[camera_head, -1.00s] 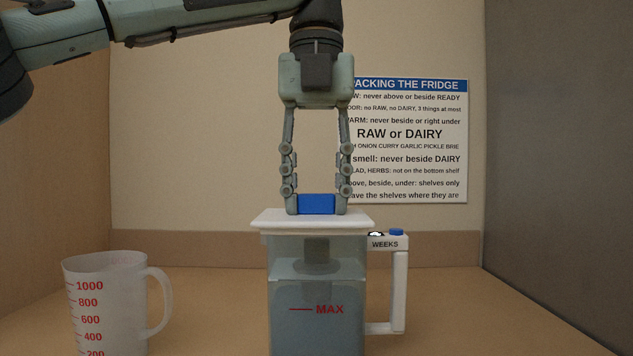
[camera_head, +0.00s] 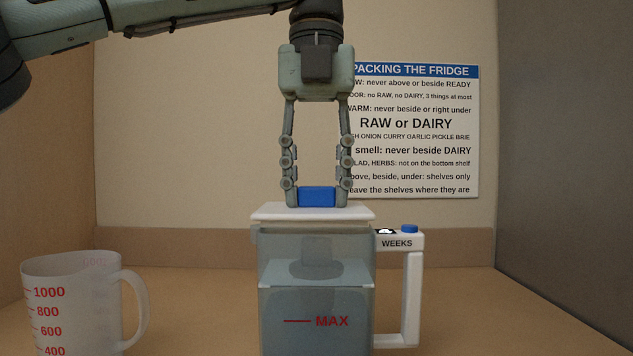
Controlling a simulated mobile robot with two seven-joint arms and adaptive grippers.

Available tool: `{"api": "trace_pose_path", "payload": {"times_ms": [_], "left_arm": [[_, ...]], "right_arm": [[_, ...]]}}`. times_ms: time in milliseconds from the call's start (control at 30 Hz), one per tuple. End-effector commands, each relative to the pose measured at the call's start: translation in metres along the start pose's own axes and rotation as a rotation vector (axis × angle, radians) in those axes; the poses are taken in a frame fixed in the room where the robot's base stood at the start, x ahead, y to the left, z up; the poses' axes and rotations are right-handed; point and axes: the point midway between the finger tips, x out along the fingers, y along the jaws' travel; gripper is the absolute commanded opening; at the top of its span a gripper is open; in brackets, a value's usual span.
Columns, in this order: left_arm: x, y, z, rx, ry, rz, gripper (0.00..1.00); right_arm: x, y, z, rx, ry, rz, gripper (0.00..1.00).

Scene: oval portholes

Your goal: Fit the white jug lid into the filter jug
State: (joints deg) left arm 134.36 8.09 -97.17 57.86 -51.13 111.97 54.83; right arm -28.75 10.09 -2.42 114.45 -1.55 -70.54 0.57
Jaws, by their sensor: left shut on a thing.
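The white jug lid (camera_head: 280,212) is a flat white plate with a blue grip block (camera_head: 317,196) on top. My left gripper (camera_head: 317,190) points down from above and is shut on the blue block. The lid is about level, right at the top of the filter jug (camera_head: 316,300). The jug is clear grey, with a red MAX mark and a white handle (camera_head: 412,295) on its right. The lid's outline nearly matches the jug's rim in width. I cannot tell whether the lid touches the rim. My right gripper is not in view.
A translucent measuring cup (camera_head: 75,310) with red numbers stands at the lower left, its handle towards the jug. A dark grey wall (camera_head: 570,150) closes the right side. A poster (camera_head: 414,130) hangs on the back wall. The counter (camera_head: 190,305) between cup and jug is bare.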

Motion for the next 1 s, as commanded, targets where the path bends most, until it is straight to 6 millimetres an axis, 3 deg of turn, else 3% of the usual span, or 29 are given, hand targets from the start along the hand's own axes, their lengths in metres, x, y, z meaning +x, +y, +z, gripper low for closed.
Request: {"api": "trace_pose_path", "payload": {"times_ms": [1000], "left_arm": [[0.0021, 0.0003, 0.0002, 0.000, 0.000, 0.000, 0.04]], "right_arm": [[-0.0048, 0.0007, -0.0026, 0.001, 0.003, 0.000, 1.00]]}}
